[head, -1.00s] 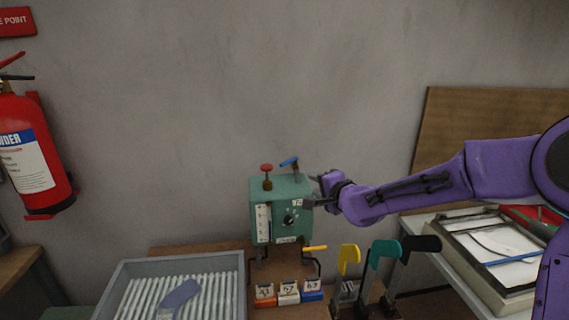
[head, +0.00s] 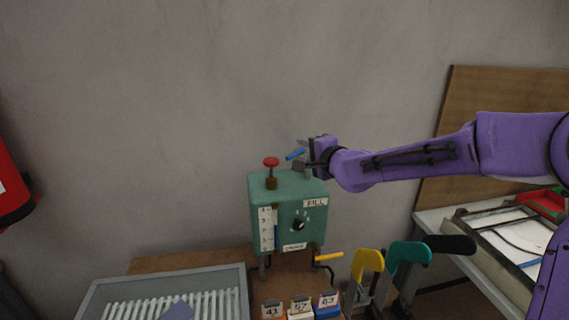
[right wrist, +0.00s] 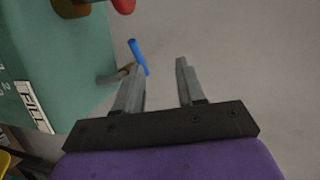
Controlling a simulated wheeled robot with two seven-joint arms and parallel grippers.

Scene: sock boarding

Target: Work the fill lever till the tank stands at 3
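The tank (head: 286,212) is a green box with a white numbered gauge strip (head: 265,229) on its left front. A narrow tube beside the strip looks dark above and blue lower down; the exact level is too small to read. The fill lever (head: 295,155), with a blue handle, stands at the top right by the FILL label; it also shows in the right wrist view (right wrist: 138,56). My right gripper (head: 304,156) is at the lever's right. In the right wrist view its fingers (right wrist: 160,66) are apart, with the handle by the left fingertip. My left gripper is out of view.
A red knob (head: 271,162) tops the tank and a black dial (head: 298,224) is on its front. A yellow-handled lever (head: 329,257) sits low right.

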